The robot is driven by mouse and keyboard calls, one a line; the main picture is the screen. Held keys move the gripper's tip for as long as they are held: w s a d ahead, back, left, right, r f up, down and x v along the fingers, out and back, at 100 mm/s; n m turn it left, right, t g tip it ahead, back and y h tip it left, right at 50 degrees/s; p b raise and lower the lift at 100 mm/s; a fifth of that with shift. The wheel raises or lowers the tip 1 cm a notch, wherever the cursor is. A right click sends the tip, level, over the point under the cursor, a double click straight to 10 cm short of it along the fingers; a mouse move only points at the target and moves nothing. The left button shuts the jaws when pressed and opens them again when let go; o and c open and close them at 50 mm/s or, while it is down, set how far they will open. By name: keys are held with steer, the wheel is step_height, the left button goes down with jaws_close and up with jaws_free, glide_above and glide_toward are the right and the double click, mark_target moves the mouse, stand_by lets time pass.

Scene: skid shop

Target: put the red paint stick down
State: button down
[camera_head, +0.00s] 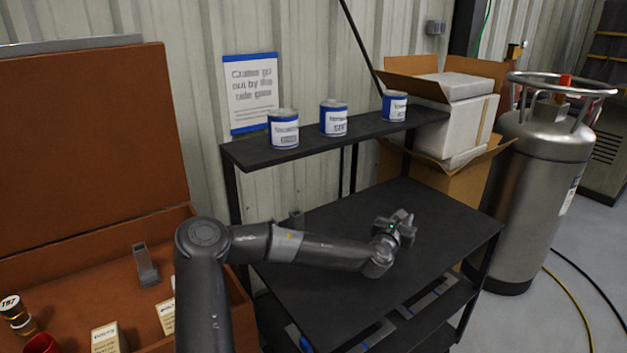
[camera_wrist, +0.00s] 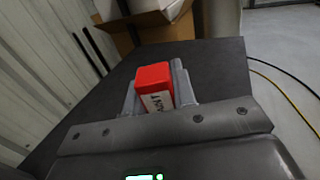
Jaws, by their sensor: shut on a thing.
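The red paint stick (camera_wrist: 154,78) shows in the wrist view as a red block with a white label with dark lettering. It sits between the two grey fingers of my gripper (camera_wrist: 156,90), which is shut on it. In the head view my gripper (camera_head: 397,224) is over the dark top of the cart (camera_head: 335,222), towards its right part. The stick is hidden there by the gripper. I cannot tell whether the stick touches the cart top.
The cart top around my gripper is bare. A raised shelf (camera_head: 250,152) behind it holds three blue and white cans (camera_head: 333,118). Open cardboard boxes (camera_head: 462,187) and a steel tank (camera_head: 535,170) stand at right. A brown case (camera_head: 165,255) with small items is at left.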

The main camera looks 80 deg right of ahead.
steer(key=w+d+n+t+h, duration=0.1)
steer(key=w+n+t, duration=0.1)
steer(key=w, duration=0.7)
steer(key=w+d+n+t, duration=0.1)
steer(key=w+t, duration=0.2)
steer(key=w, duration=0.5)
steer(key=w+a+f+n+t+y, duration=0.1)
steer(key=w+a+n+t, duration=0.25)
steer(key=w, duration=1.05)
steer(key=w+a+f+n+t+y, duration=0.15)
steer(key=w+a+t, duration=0.3)
steer(key=w, duration=0.95)
steer(key=w+a+n+t, duration=0.3)
steer(key=w+a+t, duration=0.15)
steer(key=w, duration=1.05)
steer(key=w+a+n+t+y, duration=0.3)
steer(key=w+a+y, duration=0.1)
steer(key=w+a, duration=0.95)
steer(key=w+a+n+t+y, duration=0.1)
steer(key=w+a, duration=0.4)
steer(key=a, duration=0.8)
steer(key=w+a+f+n+t+y, duration=0.1)
steer(key=w+a+n+y, duration=0.3)
steer(key=a, duration=0.9)
steer(key=w+a+n+t+y, duration=0.2)
steer(key=w+a+y, duration=0.4)
steer(key=a, duration=0.8)
steer(key=shift+w+f+n, duration=0.25)
steer(key=shift+w+n, duration=0.45)
steer(key=shift+r, duration=0.2)
